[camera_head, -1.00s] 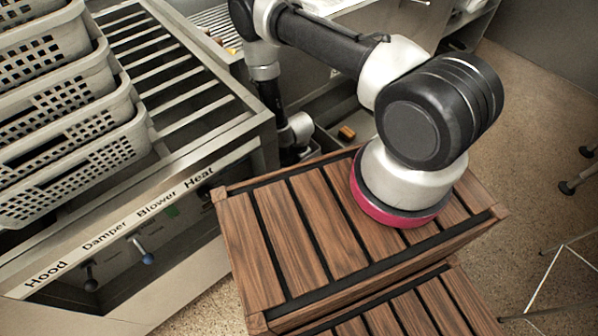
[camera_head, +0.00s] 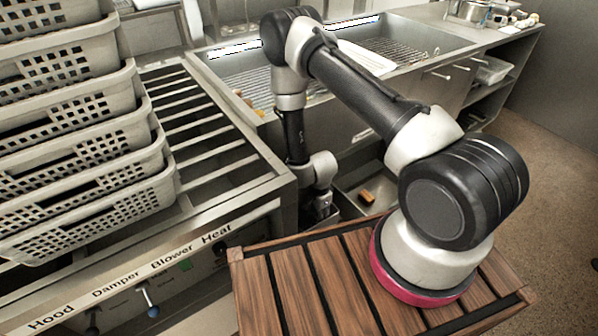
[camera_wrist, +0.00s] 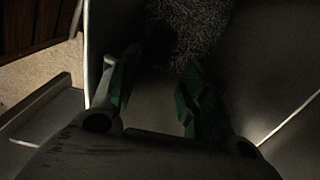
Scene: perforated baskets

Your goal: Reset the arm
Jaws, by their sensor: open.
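My arm reaches back from its base on the slatted wooden top and bends down at the far end. My gripper (camera_head: 322,208) hangs low behind the wooden top in the head view, mostly dark and partly hidden. In the wrist view my gripper (camera_wrist: 152,100) shows two fingers with green inner pads, spread apart with nothing between them. A dark grey speckled patch (camera_wrist: 190,30) lies beyond the fingertips.
A stack of perforated baskets (camera_head: 85,215) stands on the metal rack (camera_head: 225,160) at left. A small orange-brown block (camera_head: 366,197) lies in a metal bin behind the wooden top (camera_head: 300,290). A sink counter (camera_head: 440,45) runs along the back.

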